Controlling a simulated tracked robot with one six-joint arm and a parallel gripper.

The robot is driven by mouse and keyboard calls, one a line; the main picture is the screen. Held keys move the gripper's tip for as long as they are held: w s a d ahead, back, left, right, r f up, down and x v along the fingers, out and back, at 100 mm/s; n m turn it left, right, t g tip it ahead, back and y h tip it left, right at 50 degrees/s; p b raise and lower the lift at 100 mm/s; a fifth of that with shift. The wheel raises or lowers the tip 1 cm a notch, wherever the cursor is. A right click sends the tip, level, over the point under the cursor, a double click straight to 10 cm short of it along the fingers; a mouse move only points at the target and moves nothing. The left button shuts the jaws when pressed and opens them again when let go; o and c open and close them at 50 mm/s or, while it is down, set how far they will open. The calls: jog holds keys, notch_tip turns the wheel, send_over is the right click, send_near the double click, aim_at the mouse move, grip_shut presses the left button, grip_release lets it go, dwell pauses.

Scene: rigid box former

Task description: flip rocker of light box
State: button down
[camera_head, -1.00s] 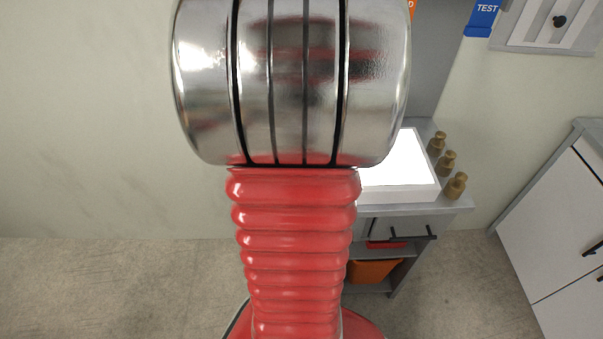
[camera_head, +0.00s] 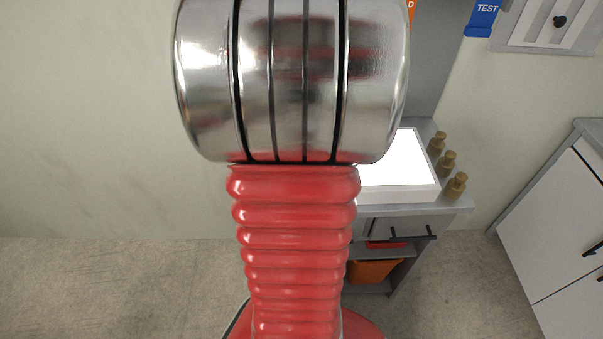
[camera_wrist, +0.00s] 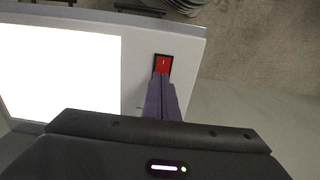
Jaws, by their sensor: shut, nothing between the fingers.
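The light box (camera_head: 398,195) is a pale box on a grey bench, with a bright white glowing top panel. My arm partly hides it in the head view. It also shows in the wrist view (camera_wrist: 133,62), where its panel is bright white too. The red rocker (camera_wrist: 162,63), in a black frame, sits on the rim beside the panel. My gripper (camera_wrist: 161,78) is shut and empty, with its dark purple fingertips at the rocker's near edge, overlapping its lower part. I cannot tell whether they touch it. The head view does not show the gripper.
Three brass weights (camera_head: 447,163) stand beside the light box. A drawer with a black handle (camera_head: 405,234) and an orange bin (camera_head: 373,270) are under the bench top. A white cabinet (camera_head: 560,220) stands at right. A blue TEST label (camera_head: 484,14) hangs above.

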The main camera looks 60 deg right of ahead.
jog(key=shift+f, duration=0.45)
dwell(0.4)
jog(key=shift+r, duration=0.1)
notch_tip(320, 180, up, 7)
dwell(1.1)
dwell(0.5)
